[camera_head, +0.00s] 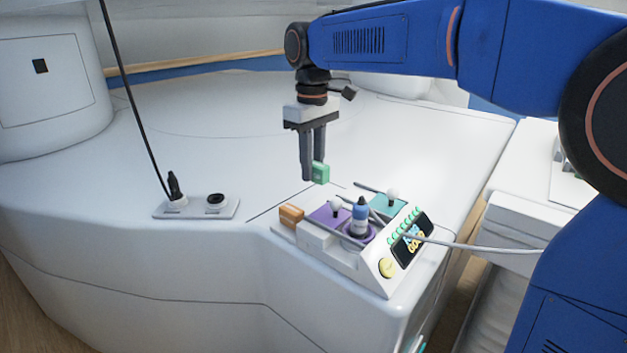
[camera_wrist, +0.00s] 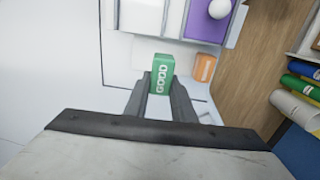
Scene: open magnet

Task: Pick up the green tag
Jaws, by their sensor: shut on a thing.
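The green tag (camera_head: 321,172) is a small green block held at my fingertips above the white surface. In the wrist view the green tag (camera_wrist: 162,75) shows white letters reading "GOOD". My gripper (camera_head: 311,172) points down and is shut on the tag, with one finger on each side of it in the wrist view (camera_wrist: 160,90). The tag looks clear of the surface, behind the control panel in the head view. The part of the tag between the fingers is partly hidden.
A white control panel (camera_head: 375,269) with a purple pad, a teal pad, a blue-topped knob and a screen stands at the front right. An orange block (camera_head: 291,215) sits at its left end. A socket plate (camera_head: 230,207) with a black cable plug lies left. The white surface behind is clear.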

